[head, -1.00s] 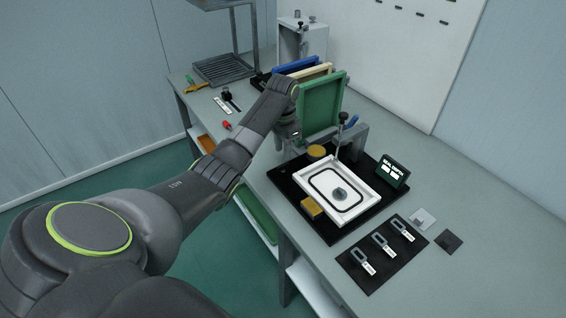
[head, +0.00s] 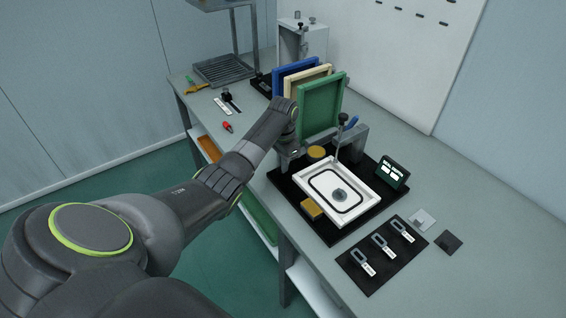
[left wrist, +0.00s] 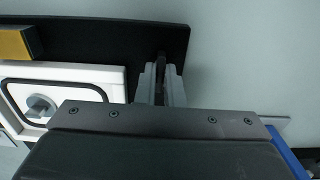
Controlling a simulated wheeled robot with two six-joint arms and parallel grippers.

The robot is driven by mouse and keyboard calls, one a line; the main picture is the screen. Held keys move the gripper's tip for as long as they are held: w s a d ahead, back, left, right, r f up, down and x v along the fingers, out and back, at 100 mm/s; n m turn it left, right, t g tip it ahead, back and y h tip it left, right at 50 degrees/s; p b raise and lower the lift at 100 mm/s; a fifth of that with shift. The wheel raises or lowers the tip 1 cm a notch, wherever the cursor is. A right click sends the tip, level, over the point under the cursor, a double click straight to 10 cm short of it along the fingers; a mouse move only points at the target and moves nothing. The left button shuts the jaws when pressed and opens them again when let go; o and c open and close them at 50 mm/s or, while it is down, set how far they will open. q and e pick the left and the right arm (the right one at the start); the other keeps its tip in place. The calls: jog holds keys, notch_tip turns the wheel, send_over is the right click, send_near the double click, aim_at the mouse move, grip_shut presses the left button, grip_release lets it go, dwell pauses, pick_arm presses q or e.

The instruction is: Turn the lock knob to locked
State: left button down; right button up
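A round grey knob (head: 340,195) sits in the middle of the white framed panel (head: 366,205). The knob (left wrist: 40,108) and panel (left wrist: 112,76) also show at the left of the left wrist view. Another knob, small and black (head: 227,97), stands by a white strip at the back left; I cannot tell which is the lock knob. My left gripper (left wrist: 161,82) points at the black base's edge, right of the panel in the wrist view. A dark strip shows between its fingers; whether they hold it is unclear. In the head view my wrist hides the fingertips. My right gripper is out of view.
The black base (head: 330,236) carries yellow blocks (head: 312,209), a grey bracket (head: 353,140) and a small display (head: 392,172). Green (head: 320,107), cream and blue panels stand upright behind my wrist. A black mat (head: 372,283) with several labelled tags lies in front.

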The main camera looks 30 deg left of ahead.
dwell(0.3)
pick_arm(q)
jog(key=m+p, duration=0.2)
jog(key=m, duration=0.1)
jog(key=shift+r, duration=0.2)
jog(key=m+p, duration=0.1)
jog(key=m, duration=0.2)
jog(key=shift+p, duration=0.35)
jog(key=m, duration=0.2)
jog(key=shift+f+m+p, duration=0.1)
jog(key=shift+m+p, duration=0.3)
jog(key=m, duration=0.4)
jog(key=shift+w+p, duration=0.1)
jog(key=shift+p, duration=0.3)
jog(key=shift+m, duration=2.5)
jog(key=c, duration=1.5)
grip_release()
jog(key=shift+c, duration=0.2)
